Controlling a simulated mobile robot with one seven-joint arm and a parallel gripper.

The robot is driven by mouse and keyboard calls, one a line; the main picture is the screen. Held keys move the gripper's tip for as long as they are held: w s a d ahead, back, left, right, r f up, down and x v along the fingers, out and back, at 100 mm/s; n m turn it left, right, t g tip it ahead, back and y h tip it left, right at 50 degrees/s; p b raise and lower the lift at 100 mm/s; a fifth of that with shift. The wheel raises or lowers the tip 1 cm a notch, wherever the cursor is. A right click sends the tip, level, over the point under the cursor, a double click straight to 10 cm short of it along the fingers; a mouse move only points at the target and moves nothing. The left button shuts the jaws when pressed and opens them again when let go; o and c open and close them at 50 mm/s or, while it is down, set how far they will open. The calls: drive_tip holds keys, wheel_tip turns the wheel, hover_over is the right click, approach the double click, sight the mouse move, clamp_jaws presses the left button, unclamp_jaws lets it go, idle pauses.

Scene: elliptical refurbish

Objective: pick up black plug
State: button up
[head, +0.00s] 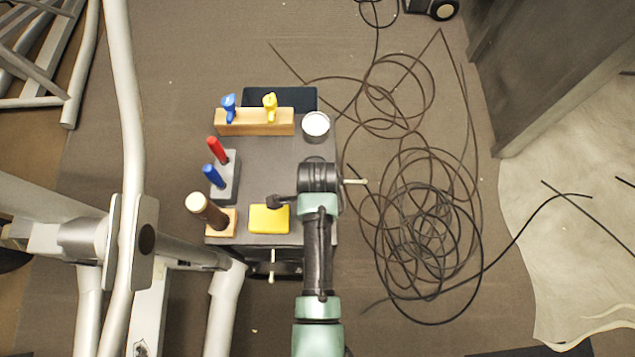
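A small black piece with a rounded end (275,202) shows just left of my wrist, above the grey tabletop (265,165). I cannot tell whether it is the black plug or part of my arm. No other thing is clearly a black plug. My gripper (319,177) is seen from above as a dark round shape over the right side of the tabletop. Its fingers are hidden, so I cannot see whether it is open or holds anything. My arm covers the front right corner of the table.
Cable coils (425,230) lie right; metal frames (128,130) stand left.

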drive_tip(key=shift+f, duration=0.35)
drive_tip(key=shift+c, duration=0.3)
clamp_jaws()
drive_tip(key=shift+r, duration=0.15)
